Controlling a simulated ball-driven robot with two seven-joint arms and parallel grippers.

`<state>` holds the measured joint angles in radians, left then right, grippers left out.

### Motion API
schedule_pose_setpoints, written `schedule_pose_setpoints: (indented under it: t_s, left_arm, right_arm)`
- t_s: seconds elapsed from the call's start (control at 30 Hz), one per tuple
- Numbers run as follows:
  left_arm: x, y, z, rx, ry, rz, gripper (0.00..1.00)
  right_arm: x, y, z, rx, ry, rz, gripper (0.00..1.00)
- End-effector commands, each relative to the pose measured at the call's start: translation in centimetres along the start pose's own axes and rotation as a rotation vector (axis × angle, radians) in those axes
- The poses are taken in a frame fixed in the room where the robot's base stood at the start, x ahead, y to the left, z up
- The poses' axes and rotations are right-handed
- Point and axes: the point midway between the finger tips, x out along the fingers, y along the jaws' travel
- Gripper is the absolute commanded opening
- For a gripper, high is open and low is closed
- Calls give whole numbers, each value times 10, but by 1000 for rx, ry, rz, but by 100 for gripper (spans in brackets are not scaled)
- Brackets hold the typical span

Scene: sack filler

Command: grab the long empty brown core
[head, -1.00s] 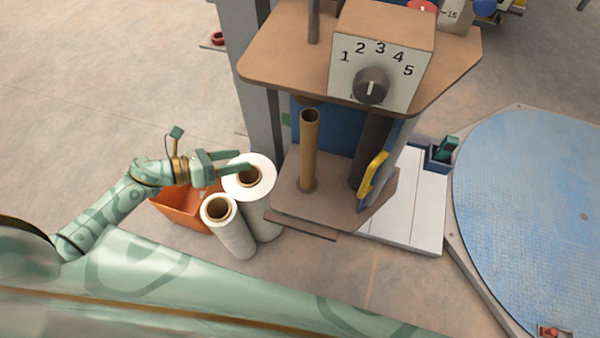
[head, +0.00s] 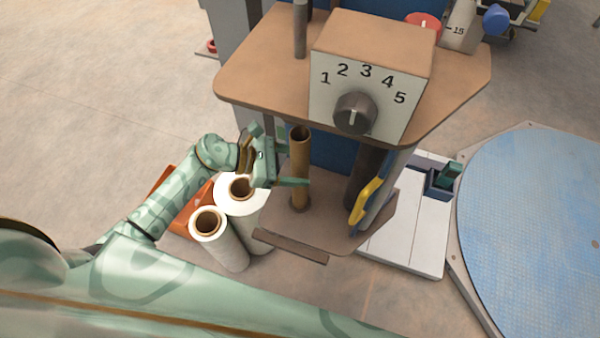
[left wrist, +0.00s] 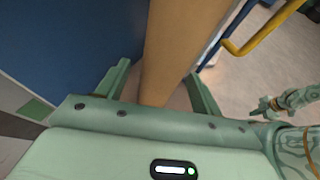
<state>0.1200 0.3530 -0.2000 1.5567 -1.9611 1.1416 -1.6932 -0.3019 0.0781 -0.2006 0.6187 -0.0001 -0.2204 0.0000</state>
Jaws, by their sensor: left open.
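The long brown core (head: 301,157) stands upright on the small brown shelf of the machine, its hollow top end showing in the head view. In the left wrist view the core (left wrist: 180,45) rises between my two fingers, slightly tilted in the picture. My left gripper (head: 294,165) is open and reaches the core from the left, with a finger on each side. Clear gaps show between fingers and core in the left wrist view (left wrist: 160,85). A green patterned arm end, likely my right gripper (left wrist: 265,106), shows small at the right; its jaws are unclear.
Two white film rolls (head: 222,245) stand by an orange bin (head: 172,200) below my left arm. A brown upper shelf (head: 255,75) with a numbered dial box (head: 365,85) overhangs the core. A yellow handle (head: 366,200) is right of it. A blue turntable (head: 540,220) is at right.

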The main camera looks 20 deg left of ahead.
Motion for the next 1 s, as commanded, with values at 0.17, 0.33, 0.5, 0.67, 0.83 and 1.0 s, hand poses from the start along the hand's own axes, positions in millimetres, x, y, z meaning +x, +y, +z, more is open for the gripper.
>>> schedule_pose_setpoints:
  t_s: [0.17, 0.33, 0.5, 0.67, 0.83, 1.0]
  left_arm:
    - [25, 1, 0, -3, -1, 0, 66]
    - [28, 1, 1, 0, 0, 1, 66]
    - [28, 1, 1, -1, 0, 0, 44]
    - [28, 0, 1, -1, 0, 0, 15]
    - [28, 1, 1, -1, 0, 0, 15]
    - [25, 1, 6, 0, 0, 0, 15]
  right_arm:
    - [4, 1, 1, -1, -2, 1, 0]
    - [4, 3, 0, -1, -1, 4, 0]
    - [4, 4, 0, -1, 0, 4, 0]
    - [4, 4, 0, -1, 0, 4, 0]
    - [4, 4, 0, -1, 0, 4, 0]
    - [1, 3, -1, 0, 2, 4, 0]
